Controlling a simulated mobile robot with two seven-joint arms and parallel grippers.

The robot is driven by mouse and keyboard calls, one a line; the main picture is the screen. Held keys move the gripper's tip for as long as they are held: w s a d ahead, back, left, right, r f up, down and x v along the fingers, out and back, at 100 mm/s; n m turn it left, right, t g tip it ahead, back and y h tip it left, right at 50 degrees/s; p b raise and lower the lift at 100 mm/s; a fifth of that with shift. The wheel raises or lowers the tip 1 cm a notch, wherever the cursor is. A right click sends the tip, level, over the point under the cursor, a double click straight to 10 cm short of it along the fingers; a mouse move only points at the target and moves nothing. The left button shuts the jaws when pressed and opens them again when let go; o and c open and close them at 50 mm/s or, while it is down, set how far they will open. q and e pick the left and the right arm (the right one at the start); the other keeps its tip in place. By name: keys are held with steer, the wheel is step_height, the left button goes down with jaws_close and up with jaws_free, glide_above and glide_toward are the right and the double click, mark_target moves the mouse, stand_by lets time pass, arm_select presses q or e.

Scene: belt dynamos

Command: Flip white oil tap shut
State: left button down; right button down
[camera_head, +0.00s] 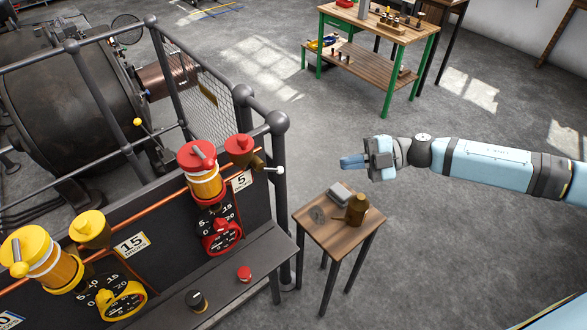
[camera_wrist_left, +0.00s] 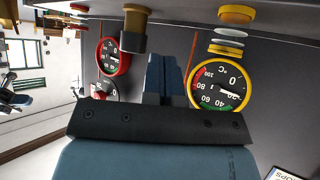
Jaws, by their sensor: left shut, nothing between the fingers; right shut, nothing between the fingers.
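No clearly white oil tap shows. A lever with a small white knob (camera_head: 280,170) sticks out beside the red cup (camera_head: 240,146) on the panel's right end; I cannot tell whether it is the tap. A red-capped oiler (camera_head: 203,170) and a yellow-capped oiler (camera_head: 42,258) stand on the panel. My left gripper (camera_wrist_left: 163,78) is shut and empty in the left wrist view, in front of the panel between the red gauge (camera_wrist_left: 113,56) and the yellow gauge (camera_wrist_left: 220,85). It is outside the head view. My right gripper (camera_head: 352,162) is shut and empty, above the floor.
A small wooden table (camera_head: 342,238) holds a brass oil can (camera_head: 356,210) and a grey box (camera_head: 340,194). A dark shelf (camera_head: 215,278) below the panel carries a red knob (camera_head: 244,273) and a black one (camera_head: 196,300). Railings (camera_head: 110,100) guard the machine. Open floor lies right.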

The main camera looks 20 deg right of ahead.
steer(key=p, duration=0.3)
glide_toward(277, 171)
steer(key=s+a+r, duration=0.1)
steer(key=a+r, duration=0.1)
steer(key=a, duration=0.2)
steer(key=w+a+f, duration=0.1)
steer(key=w+f, duration=0.1)
steer(key=f, duration=0.1)
steer(key=shift+w+a, duration=0.3)
steer(key=shift+a, duration=0.1)
steer(key=shift+f, duration=0.15)
